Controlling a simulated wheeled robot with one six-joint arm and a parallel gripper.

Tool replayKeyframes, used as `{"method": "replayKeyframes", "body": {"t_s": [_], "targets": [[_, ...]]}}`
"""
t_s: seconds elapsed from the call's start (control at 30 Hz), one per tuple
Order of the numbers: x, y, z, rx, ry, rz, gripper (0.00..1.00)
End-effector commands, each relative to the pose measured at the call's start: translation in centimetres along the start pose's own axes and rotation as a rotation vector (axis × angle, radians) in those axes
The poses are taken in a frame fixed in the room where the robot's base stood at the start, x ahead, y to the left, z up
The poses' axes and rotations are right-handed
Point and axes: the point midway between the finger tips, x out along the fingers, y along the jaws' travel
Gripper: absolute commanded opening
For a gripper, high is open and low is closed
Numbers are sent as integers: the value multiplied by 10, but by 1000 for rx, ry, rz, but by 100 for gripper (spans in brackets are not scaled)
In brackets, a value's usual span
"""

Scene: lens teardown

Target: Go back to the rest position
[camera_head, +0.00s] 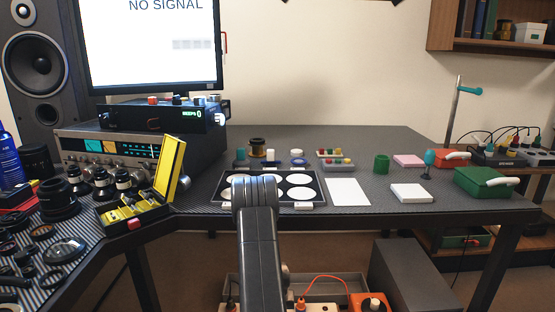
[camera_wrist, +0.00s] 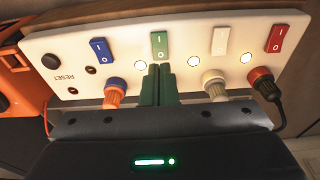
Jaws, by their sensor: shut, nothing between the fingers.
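My gripper (camera_wrist: 160,68) shows in the wrist view as two narrow dark green fingers, shut together with nothing between them. The fingertips are in front of a white switch panel (camera_wrist: 75,68), just below the green rocker switch (camera_wrist: 159,45). I cannot tell whether they touch the panel. In the head view my arm rises from the bottom edge and covers part of the table's front; the gripper itself is hidden there.
Orange (camera_wrist: 114,92), beige (camera_wrist: 214,85) and red (camera_wrist: 265,85) terminals flank the fingers closely; a black cable hangs from the red one. An orange box (camera_head: 372,301) sits below the desk. The desk holds a white sheet (camera_head: 347,192) and a yellow case (camera_head: 169,169).

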Motion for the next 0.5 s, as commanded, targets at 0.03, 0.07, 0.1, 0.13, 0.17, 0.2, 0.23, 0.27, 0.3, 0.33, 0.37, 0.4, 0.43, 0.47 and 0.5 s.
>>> {"method": "replayKeyframes", "body": {"t_s": [0.03,0.07,0.1,0.13,0.17,0.2,0.23,0.27,0.3,0.33,0.37,0.4,0.43,0.47,0.5], "targets": [[8,0,2,0,-1,0,0],[11,0,2,0,-1,0,0],[16,0,3,0,-1,0,0],[20,0,4,0,-1,0,0],[25,0,4,0,-1,0,0],[31,0,5,0,-1,0,0],[36,0,6,0,-2,0,0],[40,0,7,0,-2,0,0],[46,0,8,0,-2,0,0],[51,0,8,0,-2,0,0],[54,0,8,0,-1,0,0],[58,0,9,0,-1,0,0],[61,0,9,0,-1,0,0],[63,0,10,0,-1,0,0],[64,0,10,0,-1,0,0]]}}
